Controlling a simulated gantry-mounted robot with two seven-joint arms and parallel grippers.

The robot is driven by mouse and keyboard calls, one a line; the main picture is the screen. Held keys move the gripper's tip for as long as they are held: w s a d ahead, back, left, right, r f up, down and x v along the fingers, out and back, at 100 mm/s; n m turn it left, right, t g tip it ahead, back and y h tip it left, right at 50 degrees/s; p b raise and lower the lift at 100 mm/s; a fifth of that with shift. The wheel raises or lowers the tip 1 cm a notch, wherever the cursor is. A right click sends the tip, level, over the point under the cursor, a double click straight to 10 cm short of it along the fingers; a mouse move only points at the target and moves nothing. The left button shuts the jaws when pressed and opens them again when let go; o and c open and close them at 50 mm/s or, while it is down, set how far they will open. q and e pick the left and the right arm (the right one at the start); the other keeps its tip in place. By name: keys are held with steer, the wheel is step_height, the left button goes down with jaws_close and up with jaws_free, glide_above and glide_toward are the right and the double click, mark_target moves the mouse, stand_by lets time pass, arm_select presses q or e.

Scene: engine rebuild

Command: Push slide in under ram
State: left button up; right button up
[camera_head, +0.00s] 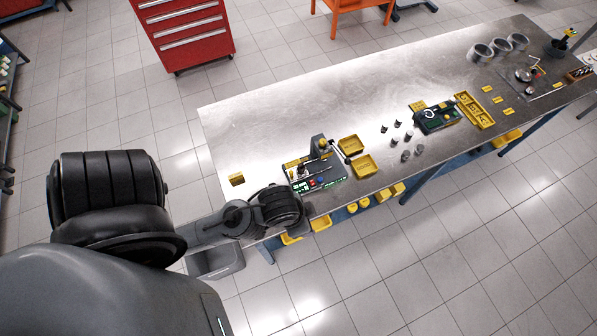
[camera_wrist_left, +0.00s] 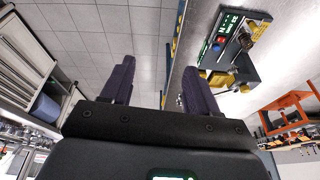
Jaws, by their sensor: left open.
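The press station (camera_head: 318,178) sits on the near left part of the bench, with a dark green front, a lit display and coloured buttons. A grey upright with a yellow knob, apparently the ram (camera_head: 320,146), rises at its back. The slide cannot be told apart from the small parts on the base. The station also shows in the left wrist view (camera_wrist_left: 225,58), right of the fingers. My left gripper (camera_wrist_left: 157,84) is open and empty, its two dark fingers apart and clear of the station. In the head view, my left wrist hides the gripper beside the station's near left side.
Yellow trays (camera_head: 363,165) stand right of the station, with several small grey parts (camera_head: 405,140) beyond. A second green fixture (camera_head: 436,116) stands farther right. A yellow block (camera_head: 236,179) lies left of the station. The bench's back left surface (camera_head: 270,115) is clear.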

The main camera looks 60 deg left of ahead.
arm_select(q)
steer(key=shift+c, duration=0.4)
steer(key=shift+c, duration=1.2)
steer(key=m+h+b, duration=0.2)
steer(key=m+b, duration=0.2)
glide_toward(291, 172)
steer(key=shift+b+x, duration=1)
steer(key=shift+x, duration=3.45)
